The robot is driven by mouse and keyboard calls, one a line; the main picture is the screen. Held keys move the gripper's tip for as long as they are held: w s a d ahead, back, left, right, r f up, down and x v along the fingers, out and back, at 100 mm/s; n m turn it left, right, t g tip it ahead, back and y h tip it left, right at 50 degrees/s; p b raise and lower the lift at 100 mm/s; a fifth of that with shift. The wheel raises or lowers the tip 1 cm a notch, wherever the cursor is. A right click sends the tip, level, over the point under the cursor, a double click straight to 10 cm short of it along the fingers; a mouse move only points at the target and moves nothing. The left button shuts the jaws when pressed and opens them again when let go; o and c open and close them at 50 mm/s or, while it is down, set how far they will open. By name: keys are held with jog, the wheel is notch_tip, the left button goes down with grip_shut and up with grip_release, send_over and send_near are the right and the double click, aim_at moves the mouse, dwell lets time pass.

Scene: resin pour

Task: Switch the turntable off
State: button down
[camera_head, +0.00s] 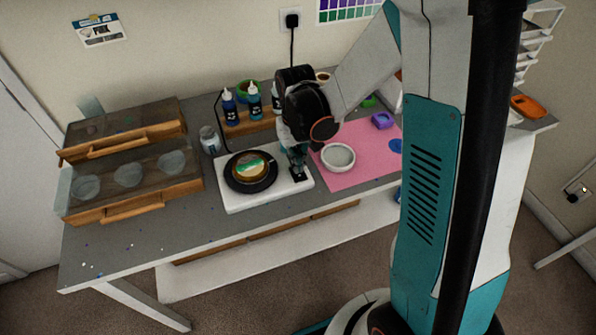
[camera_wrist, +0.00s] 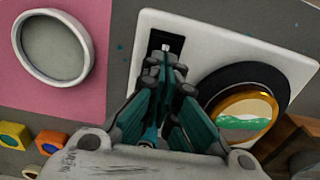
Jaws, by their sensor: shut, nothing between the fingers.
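The turntable has a white base (camera_head: 236,200) and a black round platter (camera_head: 238,184). In the wrist view its white base (camera_wrist: 212,38) and platter (camera_wrist: 281,86) also show. A round gold-rimmed piece (camera_head: 250,169) with green and white inside sits on the platter. A black switch (camera_head: 298,174) lies on the right part of the base; the wrist view shows the switch slot (camera_wrist: 166,40) with a small light lever part. My gripper (camera_head: 296,170) is shut and empty, its fingertips (camera_wrist: 168,62) at the near end of the switch. Whether they touch it I cannot tell.
A white bowl (camera_head: 338,157) stands on a pink mat (camera_head: 350,177) right of the turntable. Blue-labelled bottles (camera_head: 229,106) stand behind in a wooden rack. A small jar (camera_head: 209,140) and wooden mould boxes (camera_head: 140,175) are at left. The table's front left is mostly clear.

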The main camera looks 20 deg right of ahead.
jog(key=shift+f, duration=0.2)
jog(key=shift+r, duration=0.1)
jog(key=shift+r+p, duration=2.2)
jog(key=shift+r, duration=1.25)
jog(key=s+r+t+b, duration=0.7)
jog(key=s+r, duration=0.3)
jog(key=s, duration=0.5)
